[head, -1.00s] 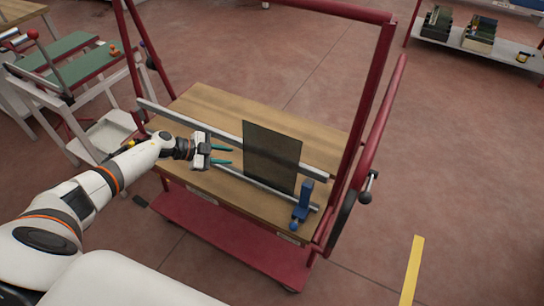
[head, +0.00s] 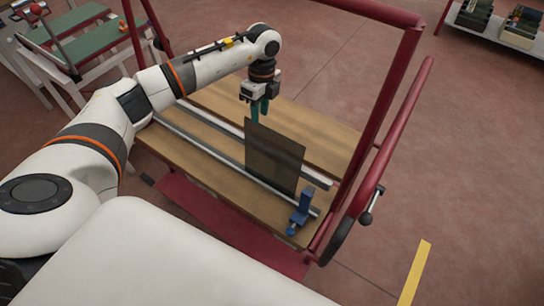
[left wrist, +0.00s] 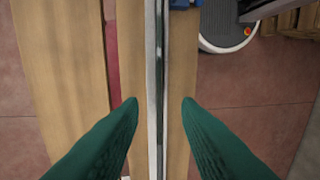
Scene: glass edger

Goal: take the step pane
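The step pane (head: 274,156) is a dark, see-through sheet standing upright on the wooden deck of a red trolley, at the metal rails. My left gripper (head: 259,110) points down at the pane's upper left corner, with its green fingers apart. In the left wrist view the open fingers (left wrist: 160,102) stand on either side of a thin pale and dark strip (left wrist: 158,70). I cannot tell how much of that strip is pane edge and how much is rail. No grip on the pane shows. My right gripper is out of view.
A blue clamp (head: 301,211) stands at the pane's right end on the trolley deck (head: 200,167). The trolley's red frame (head: 377,90) rises on the right. A green-topped table (head: 70,52) is at upper left, and a stocked shelf (head: 490,35) at upper right.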

